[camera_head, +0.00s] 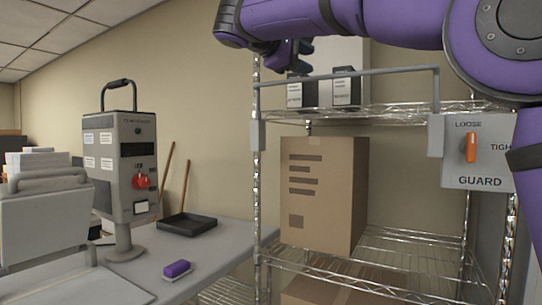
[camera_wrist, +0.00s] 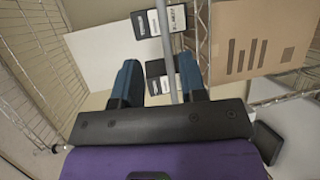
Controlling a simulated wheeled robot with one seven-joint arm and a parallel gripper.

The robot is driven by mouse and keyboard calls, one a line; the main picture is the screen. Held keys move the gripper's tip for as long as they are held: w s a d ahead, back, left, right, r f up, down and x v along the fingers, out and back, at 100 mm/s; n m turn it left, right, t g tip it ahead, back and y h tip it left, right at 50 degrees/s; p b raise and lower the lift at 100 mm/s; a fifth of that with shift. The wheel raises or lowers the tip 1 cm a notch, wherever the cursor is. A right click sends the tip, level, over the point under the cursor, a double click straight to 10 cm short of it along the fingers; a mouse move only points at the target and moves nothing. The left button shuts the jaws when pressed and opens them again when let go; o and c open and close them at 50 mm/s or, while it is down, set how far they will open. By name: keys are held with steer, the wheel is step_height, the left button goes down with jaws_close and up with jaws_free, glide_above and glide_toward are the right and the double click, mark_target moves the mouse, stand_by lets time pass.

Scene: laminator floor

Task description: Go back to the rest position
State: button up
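My purple arm reaches across the top of the head view. My gripper (camera_head: 298,58), with dark teal fingers, is high in front of the wire shelf's upper tier. In the wrist view my gripper (camera_wrist: 160,82) has its two fingers spread apart with nothing gripped between them. The grey guard bar (camera_head: 350,74) spans the shelf front just below my gripper. In the wrist view the bar (camera_wrist: 165,50) shows in the gap between the fingers; I cannot tell how far beyond them it is.
The wire shelf (camera_head: 400,112) holds black-and-white labelled boxes (camera_head: 346,88) above and a cardboard box (camera_head: 322,195) below. A guard panel (camera_head: 478,152) has an orange knob (camera_head: 470,148). At left, a grey control unit (camera_head: 128,165), black tray (camera_head: 187,224) and purple-topped block (camera_head: 177,269) stand on a table.

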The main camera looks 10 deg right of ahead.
steer(key=s+d+f+g+y, duration=0.1)
steer(key=s+d+f+y, duration=0.2)
steer(key=s+d+f, duration=0.35)
steer(key=s+d+f+g+y, duration=0.1)
steer(key=s+d+f+y, duration=0.3)
steer(key=d+f, duration=0.45)
steer(key=s+d+f+m+y, duration=0.1)
steer(key=s+f+m+y, duration=0.5)
steer(key=s+f, duration=1.5)
step_height(320, 180, down, 2)
steer(key=shift+d+f+m+g+y, duration=0.15)
steer(key=shift+f+m+g+y, duration=0.05)
steer(key=shift+m+g+y, duration=0.25)
